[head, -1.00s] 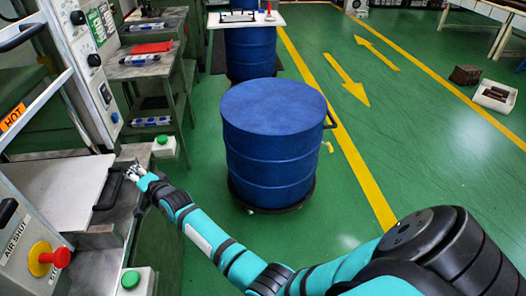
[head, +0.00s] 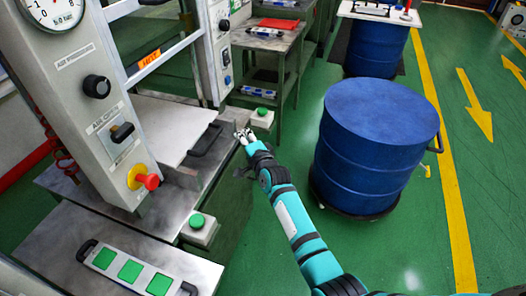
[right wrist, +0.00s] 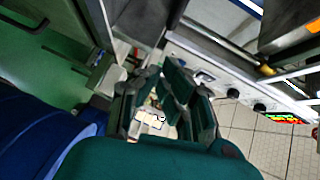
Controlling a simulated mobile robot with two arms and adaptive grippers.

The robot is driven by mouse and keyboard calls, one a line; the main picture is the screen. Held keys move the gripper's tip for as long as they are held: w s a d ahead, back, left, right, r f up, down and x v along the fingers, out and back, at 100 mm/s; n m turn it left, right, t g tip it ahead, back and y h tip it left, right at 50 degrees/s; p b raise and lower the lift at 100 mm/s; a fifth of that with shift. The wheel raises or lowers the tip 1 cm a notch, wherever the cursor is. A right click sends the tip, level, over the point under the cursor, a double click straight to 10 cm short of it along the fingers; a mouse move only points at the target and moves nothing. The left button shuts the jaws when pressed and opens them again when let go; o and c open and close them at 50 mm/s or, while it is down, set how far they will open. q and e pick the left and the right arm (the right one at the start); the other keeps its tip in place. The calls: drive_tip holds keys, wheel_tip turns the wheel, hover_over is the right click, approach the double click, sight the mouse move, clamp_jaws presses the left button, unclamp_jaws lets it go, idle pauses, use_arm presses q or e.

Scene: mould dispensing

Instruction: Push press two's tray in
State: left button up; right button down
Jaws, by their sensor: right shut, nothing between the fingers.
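The press tray (head: 165,122) is a flat light-grey plate lying on the press's metal bed in the head view. Its black bar handle (head: 205,140) is on the right edge, toward the aisle. No number is readable on the press. My right gripper (head: 242,134) is just right of the handle, near the bed's edge, and appears apart from it. It is shut and empty. Its dark fingers (right wrist: 175,95) also show in the right wrist view, where I cannot make out the tray clearly. My left gripper is not in view.
A green button box (head: 262,118) stands beyond the gripper, and another (head: 199,229) nearer. The control column (head: 95,100) has a red knob (head: 147,181). A blue drum (head: 375,150) stands right of my arm.

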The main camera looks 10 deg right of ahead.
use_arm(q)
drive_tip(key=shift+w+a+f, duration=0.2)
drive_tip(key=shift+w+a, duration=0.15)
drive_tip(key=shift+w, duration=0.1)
use_arm(e)
drive_tip(key=s, duration=0.7)
drive_tip(key=shift+s+d+r, duration=0.4)
drive_tip(key=shift+d+r, duration=0.05)
